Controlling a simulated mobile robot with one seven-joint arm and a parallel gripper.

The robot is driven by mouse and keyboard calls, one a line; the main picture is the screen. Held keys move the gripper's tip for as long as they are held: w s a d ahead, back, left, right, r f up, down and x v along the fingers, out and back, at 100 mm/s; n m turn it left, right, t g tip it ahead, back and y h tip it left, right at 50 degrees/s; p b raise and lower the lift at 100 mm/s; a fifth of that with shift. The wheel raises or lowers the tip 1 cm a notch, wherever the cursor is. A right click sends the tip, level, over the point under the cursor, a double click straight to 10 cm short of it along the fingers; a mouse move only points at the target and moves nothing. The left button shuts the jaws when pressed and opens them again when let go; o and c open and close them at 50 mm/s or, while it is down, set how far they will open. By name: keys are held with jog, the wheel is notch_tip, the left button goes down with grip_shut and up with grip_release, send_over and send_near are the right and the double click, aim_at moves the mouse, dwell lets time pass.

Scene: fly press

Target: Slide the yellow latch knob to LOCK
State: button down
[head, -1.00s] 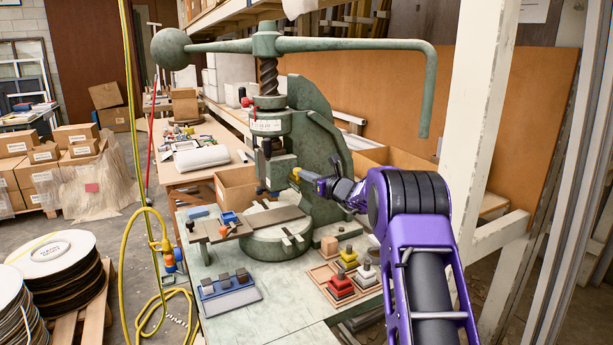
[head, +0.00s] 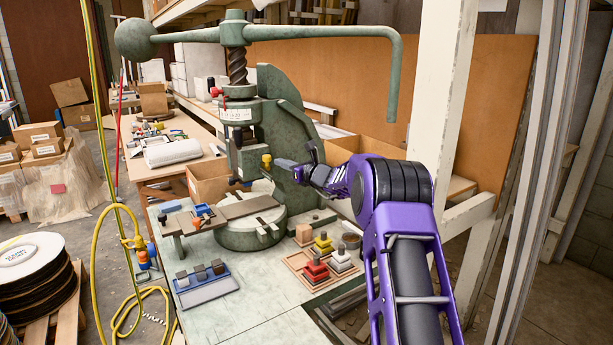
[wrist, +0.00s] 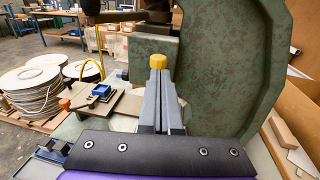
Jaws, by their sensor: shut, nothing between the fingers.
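The green fly press (head: 290,125) stands on the bench, with its long bent handle across the top. The yellow latch knob (head: 267,160) sits on the front of the press head; it also shows in the wrist view (wrist: 158,62). My gripper (head: 275,162) is shut with nothing between the fingers. In the wrist view its fingertips (wrist: 159,74) point at the knob and lie right at it, overlapping its lower part. I cannot tell whether they touch it. No LOCK marking is readable.
Below the head are the round press bed (head: 250,232) and a flat plate with a blue block (head: 203,211). A blue tray (head: 207,290) and a wooden tray with red, yellow and grey stacked pieces (head: 316,270) stand on the bench. A white post (head: 440,120) rises at right.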

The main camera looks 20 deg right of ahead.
jog(key=b+v, duration=0.1)
jog(key=v, duration=0.9)
jog(key=shift+d, duration=0.15)
jog(key=shift+s, duration=0.1)
